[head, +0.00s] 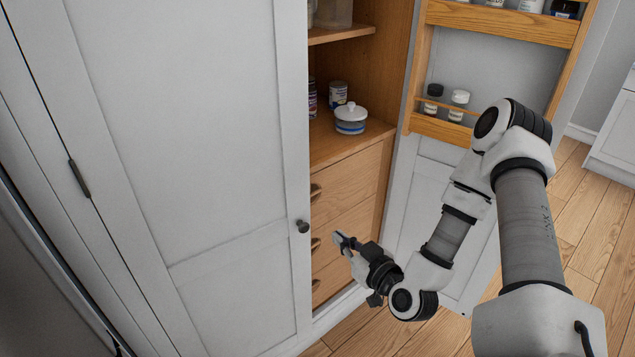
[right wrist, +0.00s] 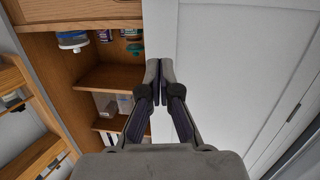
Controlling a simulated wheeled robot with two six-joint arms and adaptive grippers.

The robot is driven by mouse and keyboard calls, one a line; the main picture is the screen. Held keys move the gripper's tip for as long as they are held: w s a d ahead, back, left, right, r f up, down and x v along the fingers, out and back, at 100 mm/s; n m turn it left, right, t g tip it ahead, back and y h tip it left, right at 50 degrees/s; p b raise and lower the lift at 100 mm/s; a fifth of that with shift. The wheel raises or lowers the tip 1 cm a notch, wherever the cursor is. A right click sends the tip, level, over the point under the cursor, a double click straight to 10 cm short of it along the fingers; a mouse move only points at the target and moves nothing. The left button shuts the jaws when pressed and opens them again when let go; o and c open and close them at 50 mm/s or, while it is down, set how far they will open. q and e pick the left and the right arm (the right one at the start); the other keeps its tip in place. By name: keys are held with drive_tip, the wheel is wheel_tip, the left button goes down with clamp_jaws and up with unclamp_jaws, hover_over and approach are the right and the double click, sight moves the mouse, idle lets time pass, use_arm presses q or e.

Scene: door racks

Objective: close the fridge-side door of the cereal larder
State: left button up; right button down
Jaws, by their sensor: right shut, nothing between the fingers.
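The cereal larder's white left door (head: 215,150) fills the left of the head view, with a dark hinge (head: 80,178) and a dark round knob (head: 302,226). It covers the left part of the larder and looks shut or nearly shut; I cannot tell whether it is flush. It also fills the right of the right wrist view (right wrist: 230,70). My right gripper (head: 345,241) is shut and empty, just right of the knob and the door's free edge. In the wrist view its fingertips (right wrist: 159,68) overlap the door edge; contact is unclear. My left gripper is out of view.
The larder's right door (head: 430,190) stands open, with wooden racks (head: 500,22) holding jars. Wooden drawers (head: 350,205) and a shelf with a white lidded pot (head: 351,118) show between the doors. Wooden floor (head: 590,215) is clear at the right.

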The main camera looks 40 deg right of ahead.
drive_tip(key=t, duration=0.2)
approach(294, 172)
drive_tip(key=w+p, duration=0.1)
drive_tip(key=w, duration=0.2)
drive_tip(key=w+p, duration=0.1)
drive_tip(key=w, duration=0.2)
drive_tip(key=shift+w+d+r, duration=0.1)
drive_tip(key=shift+w+r, duration=0.1)
drive_tip(key=shift+w, duration=0.4)
drive_tip(key=shift+f, duration=0.1)
